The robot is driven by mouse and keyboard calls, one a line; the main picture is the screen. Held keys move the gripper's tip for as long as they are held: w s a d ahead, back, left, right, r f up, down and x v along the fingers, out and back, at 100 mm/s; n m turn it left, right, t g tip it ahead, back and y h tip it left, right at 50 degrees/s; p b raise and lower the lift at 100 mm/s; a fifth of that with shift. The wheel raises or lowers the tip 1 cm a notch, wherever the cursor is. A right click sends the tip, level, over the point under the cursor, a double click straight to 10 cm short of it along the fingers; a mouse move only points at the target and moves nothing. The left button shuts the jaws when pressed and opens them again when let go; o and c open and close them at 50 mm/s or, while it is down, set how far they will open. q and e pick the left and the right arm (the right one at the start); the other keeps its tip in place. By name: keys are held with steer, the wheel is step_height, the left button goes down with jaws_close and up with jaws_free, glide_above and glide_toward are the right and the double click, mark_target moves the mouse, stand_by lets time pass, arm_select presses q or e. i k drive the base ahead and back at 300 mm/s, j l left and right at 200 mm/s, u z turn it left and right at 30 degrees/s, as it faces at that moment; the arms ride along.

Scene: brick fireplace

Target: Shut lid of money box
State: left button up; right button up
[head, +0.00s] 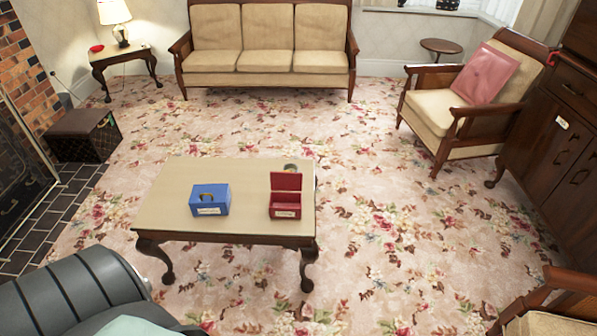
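A red box (285,211) stands on the right part of the coffee table (160,212), near its front edge. Its lid (286,181) is raised upright at the back, so the box is open. A pale label is on its front. A blue box (209,200) with a handle on top stands to its left, apart from it, and its lid looks shut. It also has a pale label on its front. The label texts are too small to read, so I cannot tell which is the money box. Neither of my grippers is in view.
A small round item (291,167) sits partly hidden behind the red lid. A beige sofa (268,58) stands at the back and an armchair (444,112) at the right. A dark chest (82,136) is at the left. Patterned carpet around the table is clear.

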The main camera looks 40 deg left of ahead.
mark_target(282, 180)
steer(key=i+u, duration=0.1)
steer(key=i, duration=1.15)
steer(key=i+l, duration=0.2)
steer(key=i, duration=1.1)
steer(key=j+u, duration=0.05)
